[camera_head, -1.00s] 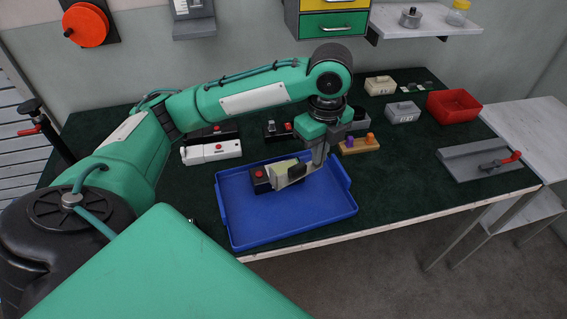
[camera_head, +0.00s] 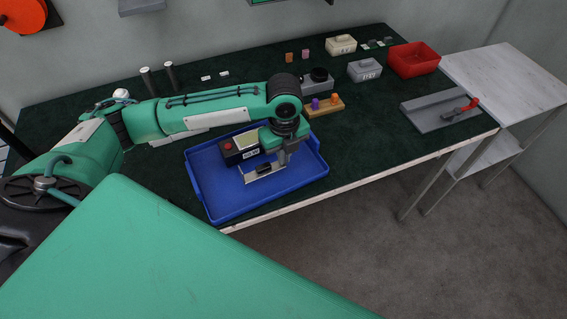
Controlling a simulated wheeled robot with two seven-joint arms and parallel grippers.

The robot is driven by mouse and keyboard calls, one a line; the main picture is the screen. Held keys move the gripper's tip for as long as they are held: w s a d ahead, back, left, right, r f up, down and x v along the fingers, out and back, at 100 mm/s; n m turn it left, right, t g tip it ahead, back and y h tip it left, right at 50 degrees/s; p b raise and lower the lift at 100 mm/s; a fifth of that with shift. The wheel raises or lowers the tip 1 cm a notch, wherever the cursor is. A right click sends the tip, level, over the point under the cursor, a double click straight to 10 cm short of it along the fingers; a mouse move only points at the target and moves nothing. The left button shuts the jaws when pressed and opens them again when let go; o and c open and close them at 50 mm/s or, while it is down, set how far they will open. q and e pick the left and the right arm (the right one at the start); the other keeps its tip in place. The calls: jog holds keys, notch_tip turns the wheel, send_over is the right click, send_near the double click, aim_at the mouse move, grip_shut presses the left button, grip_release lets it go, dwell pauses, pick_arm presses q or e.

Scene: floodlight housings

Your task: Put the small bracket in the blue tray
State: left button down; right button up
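The blue tray (camera_head: 222,208) lies on the dark green table top near its front edge. In it, toward the back, is a black box with a red button and a cream top (camera_head: 228,147). A small grey metal piece, which looks like the small bracket (camera_head: 262,172), is low over or on the tray floor in front of that box. My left gripper (camera_head: 280,163) reaches down over the tray at the right end of this piece. Its fingertips blend with the piece, so I cannot tell whether they grip it. My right gripper is not in view.
To the right stand an orange-brown block with coloured pegs (camera_head: 325,107), a grey lidded box (camera_head: 365,70), a cream box (camera_head: 341,45), a red bin (camera_head: 414,60) and a grey plate with a red-handled clamp (camera_head: 440,111).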

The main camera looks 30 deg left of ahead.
aim_at(284, 174)
pick_arm(q)
jog(key=shift+f, duration=2.45)
jog(key=c, duration=1.6)
grip_release()
jog(key=shift+f, duration=0.1)
jog(key=shift+c, duration=0.2)
notch_tip(284, 174, up, 12)
jog(key=shift+r+b, duration=0.15)
jog(key=shift+b, duration=0.35)
